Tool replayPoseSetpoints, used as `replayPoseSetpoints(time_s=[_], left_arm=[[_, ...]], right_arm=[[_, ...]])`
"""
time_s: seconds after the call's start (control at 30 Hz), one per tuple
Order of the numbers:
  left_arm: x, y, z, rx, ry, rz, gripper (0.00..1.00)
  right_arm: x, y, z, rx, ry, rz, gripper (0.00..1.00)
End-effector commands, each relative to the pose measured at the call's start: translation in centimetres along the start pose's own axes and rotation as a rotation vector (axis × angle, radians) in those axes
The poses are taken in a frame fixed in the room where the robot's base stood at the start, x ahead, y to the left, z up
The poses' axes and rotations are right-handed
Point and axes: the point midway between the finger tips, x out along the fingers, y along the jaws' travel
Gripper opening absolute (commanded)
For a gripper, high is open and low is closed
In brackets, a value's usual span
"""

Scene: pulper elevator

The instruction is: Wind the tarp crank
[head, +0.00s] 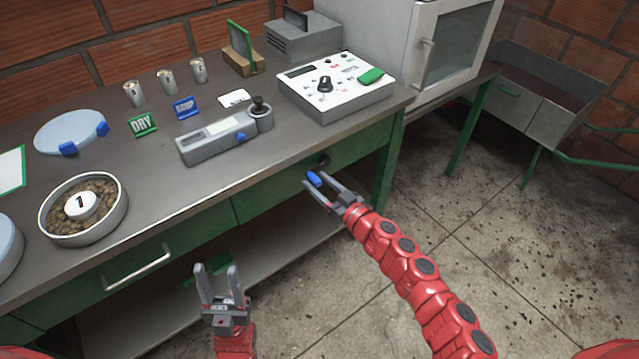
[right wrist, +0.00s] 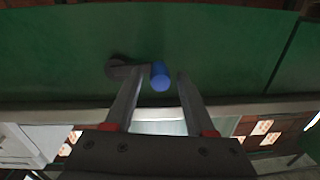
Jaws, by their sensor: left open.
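The crank shows in the head view as a dark hub (head: 323,162) on the green bench front with a blue handle (head: 314,178). In the right wrist view the dark crank arm (right wrist: 122,68) reaches right from its hub to the blue handle (right wrist: 160,76). My right gripper (head: 320,183) is open, with its fingers on either side of the blue handle; I cannot tell whether either finger touches it. My left gripper (head: 217,268) is open and empty, low in front of the bench. No tarp can be made out.
The bench top (head: 150,203) carries a bowl of brown beans (head: 107,221), several small tins, a grey meter (head: 215,138) and a white control box (head: 345,103). A drawer handle (head: 138,267) juts from the front.

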Motion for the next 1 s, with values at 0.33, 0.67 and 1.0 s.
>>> replayPoseSetpoints(time_s=[0.33, 0.67, 1.0], left_arm=[[0.00, 0.00, 0.00, 0.000, 0.000, 0.000, 0.50], [0.00, 0.00, 0.01, 0.000, 0.000, 0.000, 0.50], [0.00, 0.00, 0.00, 0.000, 0.000, 0.000, 0.50]], right_arm=[[-0.03, 0.02, 0.01, 0.000, 0.000, 0.000, 0.00], [-0.04, 0.01, 0.02, 0.001, 0.000, 0.000, 0.00], [-0.04, 0.01, 0.03, 0.001, 0.000, 0.000, 0.00]])
